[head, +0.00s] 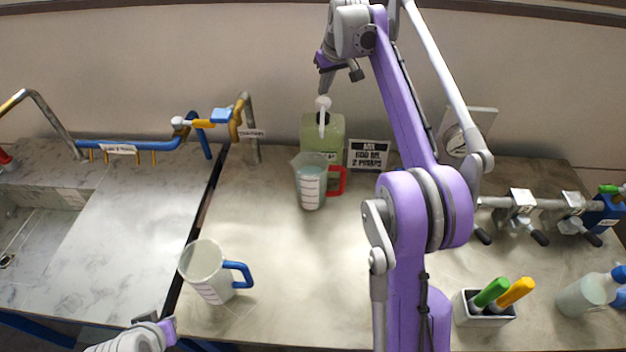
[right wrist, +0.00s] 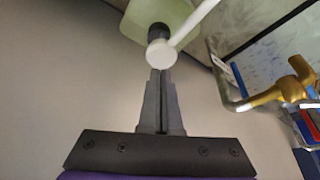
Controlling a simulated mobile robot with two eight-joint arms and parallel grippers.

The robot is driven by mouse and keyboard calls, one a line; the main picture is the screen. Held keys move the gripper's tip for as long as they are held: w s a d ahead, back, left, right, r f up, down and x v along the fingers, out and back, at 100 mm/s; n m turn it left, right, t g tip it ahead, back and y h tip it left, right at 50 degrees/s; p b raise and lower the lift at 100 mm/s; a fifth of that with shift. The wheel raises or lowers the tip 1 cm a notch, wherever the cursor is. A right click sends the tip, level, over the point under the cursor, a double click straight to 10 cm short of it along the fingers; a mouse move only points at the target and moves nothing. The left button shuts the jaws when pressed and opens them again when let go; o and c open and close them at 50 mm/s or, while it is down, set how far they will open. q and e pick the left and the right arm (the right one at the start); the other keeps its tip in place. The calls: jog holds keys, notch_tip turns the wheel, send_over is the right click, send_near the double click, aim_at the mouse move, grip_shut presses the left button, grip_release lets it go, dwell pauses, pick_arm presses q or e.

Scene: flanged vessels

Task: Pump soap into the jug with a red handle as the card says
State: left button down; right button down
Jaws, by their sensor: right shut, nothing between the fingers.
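The jug with a red handle (head: 311,187) stands upright in front of the green soap bottle (head: 325,128), with pale bluish liquid in it. The bottle's white pump (head: 322,103) has its spout pointing toward the jug. The card (head: 368,155) beside them reads "MIX 500 ML 2 PUMPS". My right gripper (head: 323,90) is shut and empty, pointing down just above the pump head. In the right wrist view its fingertips (right wrist: 160,75) are at the white pump head (right wrist: 160,53); I cannot tell if they touch. Part of my left arm's end (head: 152,335) shows at the bottom left; its fingers are not clear.
A jug with a blue handle (head: 208,271) stands at the front left. A sink (head: 35,235) and taps (head: 245,130) are at the left. A marker holder (head: 484,310), a bottle (head: 583,295) and a pipe with valves (head: 545,205) are at the right. The middle counter is clear.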

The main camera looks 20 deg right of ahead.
aim_at(323, 100)
pick_arm(q)
jog(key=shift+s, duration=0.1)
dwell(0.3)
jog(key=shift+f, duration=0.1)
pick_arm(e)
jog(key=shift+f, duration=0.2)
